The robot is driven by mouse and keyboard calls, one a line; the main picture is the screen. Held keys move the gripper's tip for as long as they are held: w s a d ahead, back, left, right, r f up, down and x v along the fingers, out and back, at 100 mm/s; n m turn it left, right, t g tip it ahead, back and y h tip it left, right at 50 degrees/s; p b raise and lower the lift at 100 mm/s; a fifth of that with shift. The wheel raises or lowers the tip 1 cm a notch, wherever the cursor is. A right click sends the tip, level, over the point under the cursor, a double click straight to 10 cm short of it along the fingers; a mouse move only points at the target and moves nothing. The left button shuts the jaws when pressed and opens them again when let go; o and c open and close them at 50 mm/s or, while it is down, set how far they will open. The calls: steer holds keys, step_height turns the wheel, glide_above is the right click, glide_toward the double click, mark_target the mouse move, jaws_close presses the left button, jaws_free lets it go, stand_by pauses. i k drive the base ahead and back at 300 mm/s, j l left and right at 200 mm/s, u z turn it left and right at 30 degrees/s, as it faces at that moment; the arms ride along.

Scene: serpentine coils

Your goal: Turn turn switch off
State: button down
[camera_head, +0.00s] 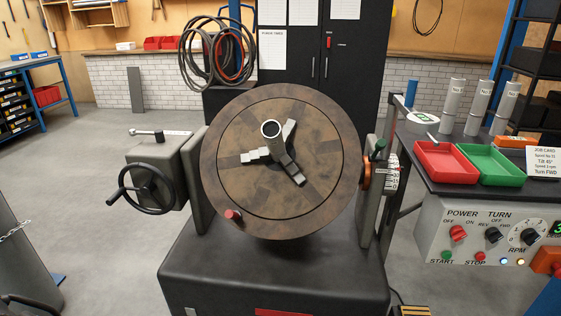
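The turn switch (492,235) is a small black knob on the light grey control panel (432,225) at the right. It sits under the word TURN, with OFF, REV and FWD printed around it. It is too small for me to tell for sure which mark it points at. My gripper is not in view, so its place relative to the switch does not show.
The red power switch (458,233) is left of the turn switch and the RPM dial (528,237) is right of it. Start (446,256) and stop (479,257) buttons are below. Red (446,163) and green (492,165) trays lie above. The large round plate (235,185) is at the centre.

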mark_target(493, 234)
steer(key=z, duration=1.25)
